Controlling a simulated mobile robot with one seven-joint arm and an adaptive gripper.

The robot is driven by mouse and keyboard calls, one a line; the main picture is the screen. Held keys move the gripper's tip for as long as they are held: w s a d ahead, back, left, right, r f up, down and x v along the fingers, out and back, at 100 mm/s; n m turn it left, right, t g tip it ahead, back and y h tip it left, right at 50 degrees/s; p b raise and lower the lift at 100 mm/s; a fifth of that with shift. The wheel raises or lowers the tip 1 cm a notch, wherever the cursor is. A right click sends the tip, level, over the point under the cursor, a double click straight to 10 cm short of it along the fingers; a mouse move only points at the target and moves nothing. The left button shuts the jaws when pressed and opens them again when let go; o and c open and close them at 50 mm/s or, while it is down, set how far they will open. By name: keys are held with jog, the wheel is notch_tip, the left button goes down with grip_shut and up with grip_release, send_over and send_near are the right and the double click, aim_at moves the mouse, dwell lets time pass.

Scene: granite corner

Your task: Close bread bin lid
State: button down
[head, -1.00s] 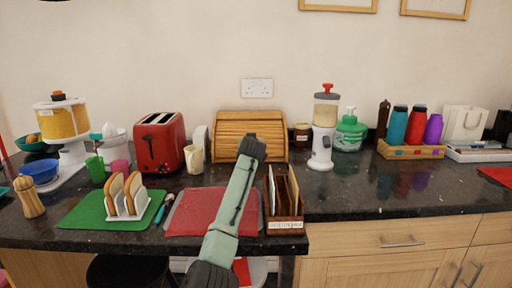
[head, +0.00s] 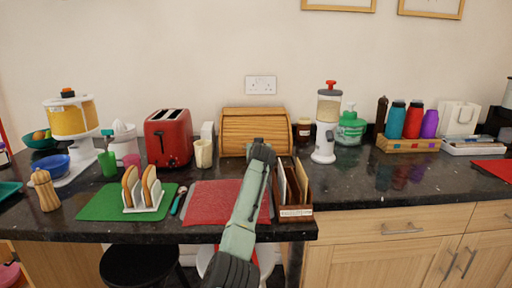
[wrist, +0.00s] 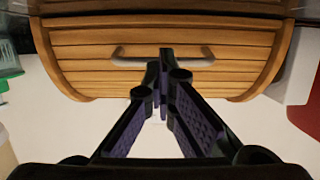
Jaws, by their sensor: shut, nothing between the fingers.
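The wooden bread bin (head: 235,130) stands against the back wall. Its slatted roll lid (wrist: 90,56) spans much of the front, and its bar handle (wrist: 125,58) shows in the wrist view, which is turned upside down. A dark strip lies between the slats and a wooden board at the top of that view; I cannot tell whether it is an opening. My gripper (head: 262,146) is in front of the bin's right half. It is shut and empty, and its fingertips (wrist: 163,72) overlap the handle in the wrist view. I cannot tell whether they touch.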

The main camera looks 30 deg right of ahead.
jog(key=shift+s, duration=0.1)
jog(key=shift+s+d+f, duration=0.1)
jog(key=shift+s, duration=0.25)
jog(key=v, duration=1.1)
jog(key=shift+a+r, duration=0.2)
jog(key=shift+a, duration=0.15)
